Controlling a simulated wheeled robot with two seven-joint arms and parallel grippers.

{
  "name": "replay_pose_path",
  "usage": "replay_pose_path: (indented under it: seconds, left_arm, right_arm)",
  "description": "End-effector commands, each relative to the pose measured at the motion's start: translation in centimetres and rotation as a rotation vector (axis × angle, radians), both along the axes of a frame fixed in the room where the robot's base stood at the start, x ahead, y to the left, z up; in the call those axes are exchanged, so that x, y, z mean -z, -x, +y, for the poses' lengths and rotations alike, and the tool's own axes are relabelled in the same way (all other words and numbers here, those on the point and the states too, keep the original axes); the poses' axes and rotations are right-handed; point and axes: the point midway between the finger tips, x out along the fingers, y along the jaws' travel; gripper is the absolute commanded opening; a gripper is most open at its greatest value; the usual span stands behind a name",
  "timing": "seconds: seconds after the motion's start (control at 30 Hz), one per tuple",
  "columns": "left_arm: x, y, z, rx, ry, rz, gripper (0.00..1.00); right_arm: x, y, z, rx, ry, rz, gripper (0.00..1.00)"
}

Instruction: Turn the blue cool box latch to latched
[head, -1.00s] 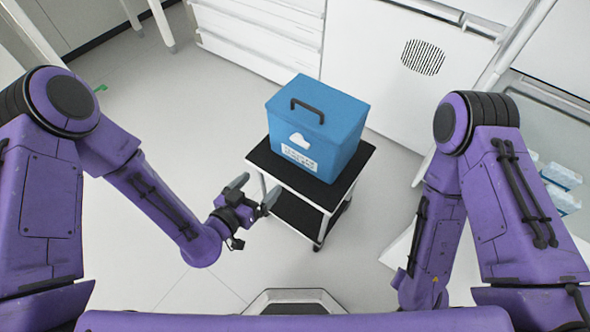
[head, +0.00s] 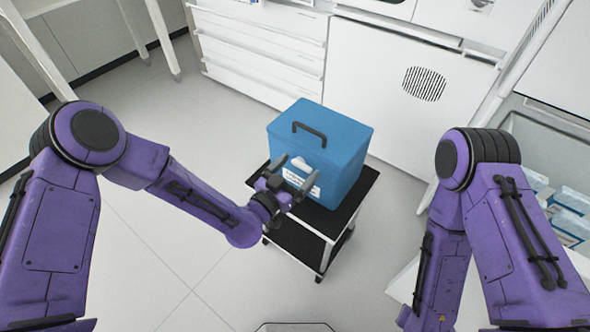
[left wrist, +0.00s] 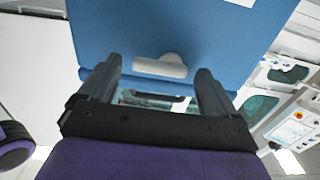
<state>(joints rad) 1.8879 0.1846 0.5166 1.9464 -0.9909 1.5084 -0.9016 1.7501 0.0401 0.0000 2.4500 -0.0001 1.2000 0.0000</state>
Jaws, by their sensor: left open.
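The blue cool box (head: 340,153) stands upright on a small black-topped cart, with a dark handle on its lid. A pale latch (head: 301,164) sits on its front face; it also shows in the left wrist view (left wrist: 160,66), just beyond my fingers. My left gripper (head: 294,172) is open and empty in front of the box's front face, its fingers pointing at the latch area and partly covering the label. In the left wrist view my left gripper (left wrist: 155,82) has its two fingers apart on either side below the latch. My right gripper is out of view; only my right arm shows.
The cart (head: 335,218) has bare black top at the front right of the box. White drawers (head: 262,50) and a white cabinet (head: 440,105) stand behind. Open floor lies left of the cart. Shelves with pale packages (head: 570,210) are at the right.

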Motion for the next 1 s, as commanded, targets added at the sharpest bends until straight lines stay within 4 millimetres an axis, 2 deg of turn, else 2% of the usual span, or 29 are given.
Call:
replay_pose_path:
  seconds: [0.07, 0.1, 0.17, 0.2, 0.27, 0.67, 1.0]
  left_arm:
    - [0.01, 0.02, 0.00, 0.000, 0.000, 0.000, 0.92]
    - [0.01, 0.03, 0.00, 0.000, 0.000, 0.000, 0.85]
    - [0.01, 0.03, 0.01, 0.000, 0.000, 0.000, 0.65]
    - [0.01, 0.04, 0.00, 0.000, 0.000, 0.000, 0.52]
    - [0.01, 0.03, 0.01, 0.000, 0.000, 0.000, 0.35]
    - [-0.06, -0.06, 0.13, -0.003, 0.049, 0.034, 0.35]
    - [-0.33, -0.16, 0.24, -0.003, 0.257, 0.183, 0.35]
  right_arm:
    - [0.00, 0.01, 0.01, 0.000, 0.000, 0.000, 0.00]
    - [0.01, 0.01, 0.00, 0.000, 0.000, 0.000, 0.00]
    - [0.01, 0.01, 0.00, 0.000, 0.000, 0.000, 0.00]
    - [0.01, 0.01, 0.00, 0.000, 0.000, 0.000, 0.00]
    - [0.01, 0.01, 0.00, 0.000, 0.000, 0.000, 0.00]
    - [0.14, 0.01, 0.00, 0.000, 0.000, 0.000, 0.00]
    - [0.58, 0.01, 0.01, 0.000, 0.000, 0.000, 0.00]
